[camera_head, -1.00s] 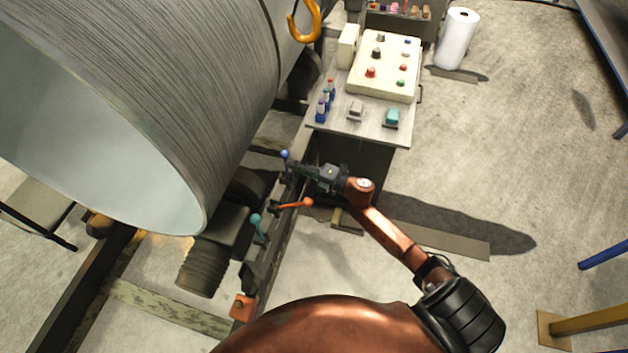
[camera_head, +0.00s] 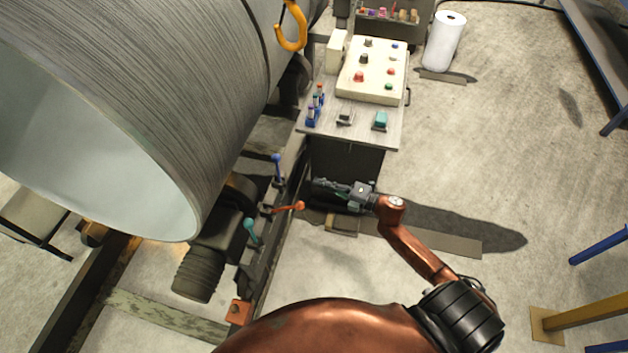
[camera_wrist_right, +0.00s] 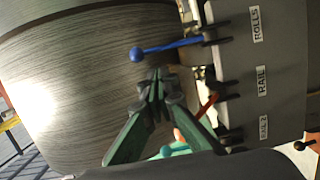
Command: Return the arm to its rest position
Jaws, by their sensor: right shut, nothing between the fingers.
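My right gripper (camera_head: 325,185) is shut and empty, held in the air in front of the control table, to the right of the levers. It also shows in the right wrist view (camera_wrist_right: 157,75), fingers together. The blue-knobbed lever (camera_head: 277,163), the orange lever (camera_head: 291,207) and the teal lever (camera_head: 250,229) stand on the rail stand. In the right wrist view the blue lever (camera_wrist_right: 165,48) lies above the fingertips, and the orange and teal levers are partly hidden behind the fingers. My left gripper is not in view.
A large metal cylinder (camera_head: 175,90) fills the left. The control table (camera_head: 365,127) carries a button panel (camera_head: 367,72) and small bottles. An orange hook (camera_head: 291,28) hangs above. A white roll (camera_head: 444,42) stands behind. Open floor lies to the right.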

